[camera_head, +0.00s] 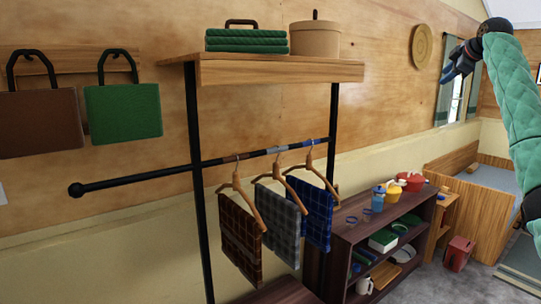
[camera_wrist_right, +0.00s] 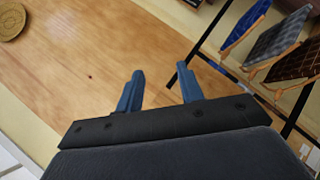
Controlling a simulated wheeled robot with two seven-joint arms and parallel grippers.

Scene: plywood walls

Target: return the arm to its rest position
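My right arm, in a green quilted cover, comes in from the right edge of the head view and is raised. Its gripper (camera_head: 449,74) is up in front of the far wall, well to the right of the rack. In the right wrist view the two blue fingers of the right gripper (camera_wrist_right: 160,70) stand apart with nothing between them. My left arm and gripper are not in view.
A rack shelf (camera_head: 285,70) holds a green case (camera_head: 246,41) and a round box (camera_head: 315,40). Checked cloths (camera_head: 240,238) hang on its rail (camera_head: 140,178). A dark shelf unit (camera_head: 345,225) with several items stands at right. The space around my right gripper looks clear.

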